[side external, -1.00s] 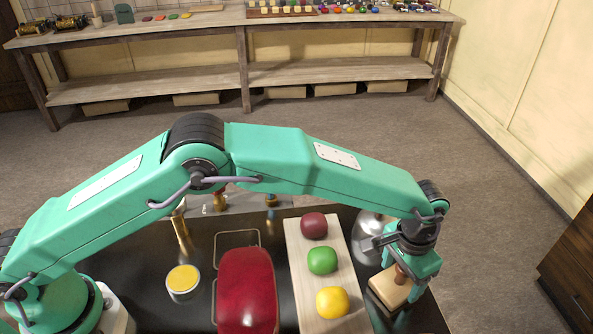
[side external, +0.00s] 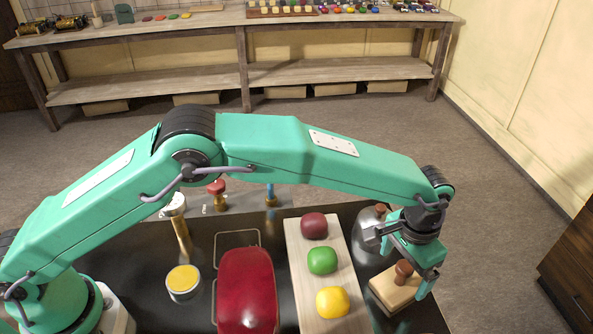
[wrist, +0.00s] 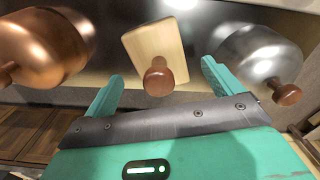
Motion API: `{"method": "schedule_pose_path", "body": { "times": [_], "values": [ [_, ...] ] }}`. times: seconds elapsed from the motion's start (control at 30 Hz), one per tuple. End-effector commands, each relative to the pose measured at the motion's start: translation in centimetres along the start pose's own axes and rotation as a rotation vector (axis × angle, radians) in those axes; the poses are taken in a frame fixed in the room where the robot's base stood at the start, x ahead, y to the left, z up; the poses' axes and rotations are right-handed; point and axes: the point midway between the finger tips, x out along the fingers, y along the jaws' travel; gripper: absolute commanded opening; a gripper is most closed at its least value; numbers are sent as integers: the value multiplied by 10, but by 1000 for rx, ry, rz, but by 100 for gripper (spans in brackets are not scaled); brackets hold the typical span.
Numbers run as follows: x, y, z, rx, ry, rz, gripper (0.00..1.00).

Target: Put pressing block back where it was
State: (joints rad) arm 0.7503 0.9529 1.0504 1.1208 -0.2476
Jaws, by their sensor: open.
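The pressing block is a pale wooden slab (side external: 392,292) with a brown knob (side external: 403,271), lying on the dark table at the right side. In the wrist view the slab (wrist: 152,45) and its knob (wrist: 158,78) show between my fingers, ahead of them. My gripper (side external: 405,264) is open and empty, just above the block. In the wrist view my gripper (wrist: 163,88) has its fingers spread to either side of the knob, not closed on it.
A silver rounded vessel (wrist: 262,52) with a brown knob is close by the block; a copper one (wrist: 45,45) is on its other side. A board (side external: 298,262) with dark red, green and yellow lumps lies left of the block. A red object (side external: 246,290) is further left.

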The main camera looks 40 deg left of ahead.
Motion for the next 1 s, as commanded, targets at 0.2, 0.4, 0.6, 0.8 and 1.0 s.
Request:
{"method": "schedule_pose_path", "body": {
  "times": [0.2, 0.4, 0.6, 0.8, 1.0],
  "values": [
    [-37, -1, -1, 0, 3, 1, 92],
    [-67, -2, -1, 0, 3, 1, 92],
    [-87, -3, -1, 0, 1, 0, 92],
    [-93, -3, -1, 0, 1, 0, 92],
    [-93, -3, -1, 0, 0, 0, 92]
  ]
}}
